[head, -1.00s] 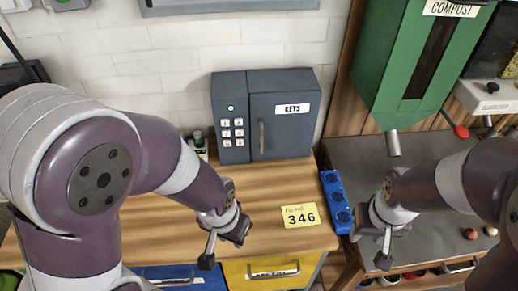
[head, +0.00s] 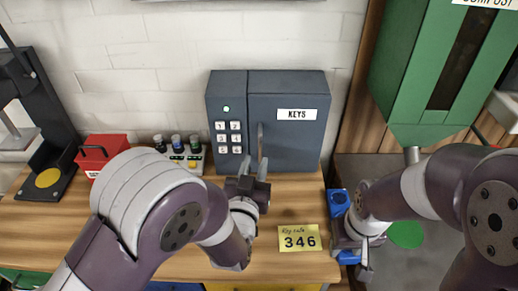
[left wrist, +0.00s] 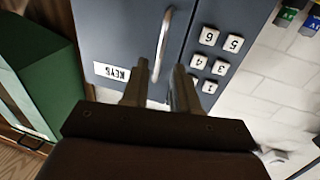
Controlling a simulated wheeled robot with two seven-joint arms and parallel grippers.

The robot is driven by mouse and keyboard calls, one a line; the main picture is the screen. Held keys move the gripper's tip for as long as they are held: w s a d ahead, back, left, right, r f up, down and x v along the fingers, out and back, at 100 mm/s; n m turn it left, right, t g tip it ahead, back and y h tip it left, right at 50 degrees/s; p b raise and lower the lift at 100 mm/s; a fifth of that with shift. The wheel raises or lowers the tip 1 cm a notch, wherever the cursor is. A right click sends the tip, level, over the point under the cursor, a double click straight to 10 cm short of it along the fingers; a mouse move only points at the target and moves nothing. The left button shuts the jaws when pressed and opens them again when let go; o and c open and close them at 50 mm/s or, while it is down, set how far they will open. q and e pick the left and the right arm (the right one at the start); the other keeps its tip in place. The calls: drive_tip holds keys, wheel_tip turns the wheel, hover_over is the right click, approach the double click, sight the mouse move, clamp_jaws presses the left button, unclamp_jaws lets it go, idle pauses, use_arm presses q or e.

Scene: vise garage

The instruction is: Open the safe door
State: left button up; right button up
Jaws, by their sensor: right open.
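The dark blue-grey safe (head: 228,88) stands on the workbench against the wall. Its door (head: 295,145), labelled KEYS, is shut, and a green light shows above the keypad (head: 228,137). A vertical bar handle (head: 260,138) is at the door's left side; it also shows in the left wrist view (left wrist: 162,42). My left gripper (head: 257,168) is just in front of the handle's lower end. Its fingers (left wrist: 159,88) are apart, with the handle lined up between them; whether they touch it I cannot tell. My right gripper (head: 360,258) is open, low at the right.
A yellow note reading 346 (head: 300,238) lies on the wooden workbench (head: 285,205). A red box (head: 100,150) and a holder with small bottles (head: 180,150) stand left of the safe. A green compost bin (head: 440,80) hangs at right.

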sight(260, 151)
use_arm(q)
drive_tip(key=w, duration=0.3)
drive_tip(key=w+d, duration=0.1)
drive_tip(key=w, duration=0.2)
drive_tip(key=shift+d, duration=0.15)
use_arm(e)
drive_tip(key=shift+f, duration=0.25)
use_arm(q)
clamp_jaws()
drive_tip(key=shift+f, duration=0.1)
